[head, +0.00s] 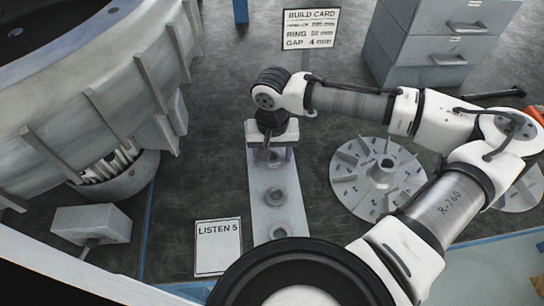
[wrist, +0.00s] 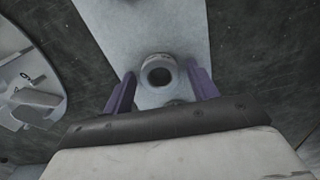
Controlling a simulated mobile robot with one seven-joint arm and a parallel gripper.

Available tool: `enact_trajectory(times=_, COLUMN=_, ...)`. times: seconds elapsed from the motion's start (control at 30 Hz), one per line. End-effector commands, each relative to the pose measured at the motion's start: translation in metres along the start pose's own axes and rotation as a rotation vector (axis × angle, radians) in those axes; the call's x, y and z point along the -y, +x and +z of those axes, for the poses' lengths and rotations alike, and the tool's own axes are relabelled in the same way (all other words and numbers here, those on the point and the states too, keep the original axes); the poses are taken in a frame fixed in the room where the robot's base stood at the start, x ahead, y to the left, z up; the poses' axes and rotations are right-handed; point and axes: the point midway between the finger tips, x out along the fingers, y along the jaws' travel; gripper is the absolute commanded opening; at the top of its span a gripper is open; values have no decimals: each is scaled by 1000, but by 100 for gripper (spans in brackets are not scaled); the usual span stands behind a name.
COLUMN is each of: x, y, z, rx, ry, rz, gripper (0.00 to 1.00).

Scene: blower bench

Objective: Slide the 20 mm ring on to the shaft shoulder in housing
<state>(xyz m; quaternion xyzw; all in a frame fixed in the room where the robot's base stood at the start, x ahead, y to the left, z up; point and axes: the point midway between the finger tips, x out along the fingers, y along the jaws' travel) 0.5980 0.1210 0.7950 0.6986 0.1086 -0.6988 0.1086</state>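My gripper (head: 272,154) points down over the far end of a pale rack plate (head: 262,213). In the wrist view, its two purple fingers (wrist: 160,78) stand apart on either side of a grey ring (wrist: 158,58), with gaps between fingers and ring. Two more rings, a middle one (head: 275,195) and a near one (head: 278,231), sit on the plate. I cannot read the rings' sizes. The large ribbed grey housing (head: 120,75) stands at the left. Its shaft and shoulder cannot be made out in either view.
A vaned impeller disc (head: 350,185) lies right of the plate. A build card (head: 311,28) stands behind, with ring and gap lines. A card marked LISTEN 5 (head: 218,248) lies left of the plate. A grey block (head: 92,224) is near the housing. Grey drawers (head: 430,45) stand at the back.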

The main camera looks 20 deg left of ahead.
Motion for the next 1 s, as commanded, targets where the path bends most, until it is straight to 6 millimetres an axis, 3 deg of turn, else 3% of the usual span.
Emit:
enact_trajectory(times=0.03, x=0, y=0, z=0, rx=0, ry=0, rz=0, gripper=53)
enact_trajectory(times=0.3, x=0, y=0, z=0, rx=0, ry=0, rz=0, gripper=18)
enact_trajectory(times=1.0, x=0, y=-35, z=0, rx=-1, ry=0, rz=-1, gripper=18)
